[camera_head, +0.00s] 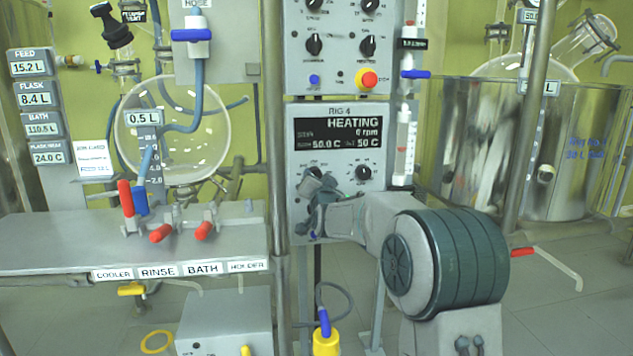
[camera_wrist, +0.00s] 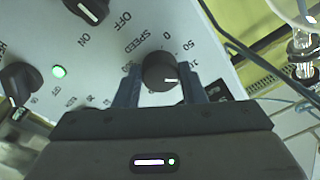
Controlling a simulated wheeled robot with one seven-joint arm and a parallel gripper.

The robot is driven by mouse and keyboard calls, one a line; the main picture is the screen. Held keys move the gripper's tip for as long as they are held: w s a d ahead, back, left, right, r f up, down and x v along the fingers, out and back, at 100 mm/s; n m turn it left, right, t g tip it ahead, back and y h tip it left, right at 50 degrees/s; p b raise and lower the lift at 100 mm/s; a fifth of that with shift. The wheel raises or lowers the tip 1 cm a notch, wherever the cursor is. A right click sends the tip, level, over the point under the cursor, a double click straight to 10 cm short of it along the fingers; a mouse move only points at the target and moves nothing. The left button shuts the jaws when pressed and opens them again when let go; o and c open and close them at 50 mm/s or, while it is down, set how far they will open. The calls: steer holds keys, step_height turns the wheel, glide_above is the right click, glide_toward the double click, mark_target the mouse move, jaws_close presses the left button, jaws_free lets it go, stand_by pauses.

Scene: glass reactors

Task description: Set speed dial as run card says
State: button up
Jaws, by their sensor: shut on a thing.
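The speed dial (camera_wrist: 158,68) is a round black knob with a white pointer mark, SPEED printed beside it and 0 and 50 on its scale. My gripper (camera_wrist: 160,78) has one finger on each side of the knob and is shut on it. In the head view my gripper (camera_head: 320,192) covers the lower left of the grey Rig 4 panel, so the dial is mostly hidden there. The Rig 4 display (camera_head: 338,133) reads HEATING, 0 rpm, 50.0 C and 50 C. A white card (camera_head: 95,158) hangs at the left; its small print is unreadable.
Another black knob (camera_head: 363,173) sits right of my gripper. Above are more knobs and a red stop button (camera_head: 369,80). A metal post (camera_head: 274,140) stands left of the panel. A grey bench (camera_head: 60,240) with red handles is at the left, a steel vessel (camera_head: 470,140) at the right.

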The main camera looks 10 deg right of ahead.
steer(key=o, duration=1)
steer(key=s, duration=0.4)
steer(key=s+p, duration=0.1)
steer(key=s, duration=0.4)
steer(key=s+f+p, duration=0.1)
steer(key=s, duration=0.3)
steer(key=shift+s+f, duration=0.1)
steer(key=shift+s, duration=0.3)
steer(key=s+r+n+g+p, duration=0.2)
steer(key=s+r+g+p, duration=0.3)
steer(key=s+p, duration=0.6)
steer(key=s+r+n+g+p, duration=0.2)
steer(key=s+r+g+p, duration=0.3)
steer(key=s+p, duration=0.6)
steer(key=s+r+n+g+p, duration=0.2)
steer(key=s+r+g+p, duration=0.4)
steer(key=s+p, duration=0.6)
steer(key=shift+d+r+n, duration=0.15)
steer(key=shift+d+r, duration=0.05)
steer(key=shift+r, duration=0.3)
steer(key=shift+d+r+n, duration=0.15)
steer(key=shift+r, duration=0.3)
